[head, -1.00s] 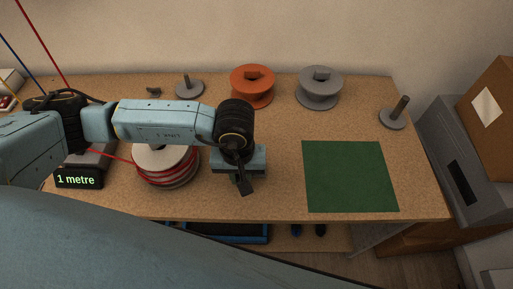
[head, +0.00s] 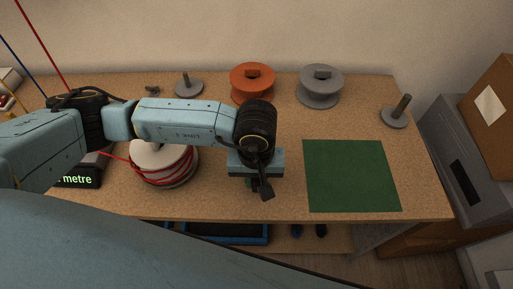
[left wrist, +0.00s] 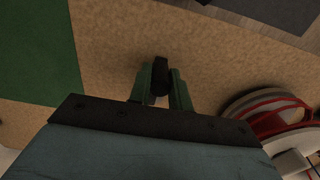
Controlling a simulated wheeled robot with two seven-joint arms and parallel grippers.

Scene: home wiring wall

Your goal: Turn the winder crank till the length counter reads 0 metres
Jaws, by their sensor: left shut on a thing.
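My left gripper (head: 250,184) points down over the front of the bench, just right of the winder drum. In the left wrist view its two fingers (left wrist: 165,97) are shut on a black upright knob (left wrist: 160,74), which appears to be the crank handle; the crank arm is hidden. The white winder drum (head: 163,155) has red cable wound on it, and it also shows in the left wrist view (left wrist: 268,108). The length counter (head: 77,180) shows "metre" in green; its digit is hidden behind my left arm. My right gripper is not in view.
An orange spool (head: 251,84) and a grey spool (head: 320,88) stand at the back. Grey spindles stand at the back left (head: 189,86) and right (head: 395,112). A green mat (head: 350,175) lies bare right of my gripper. Blue trays (head: 232,234) sit below.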

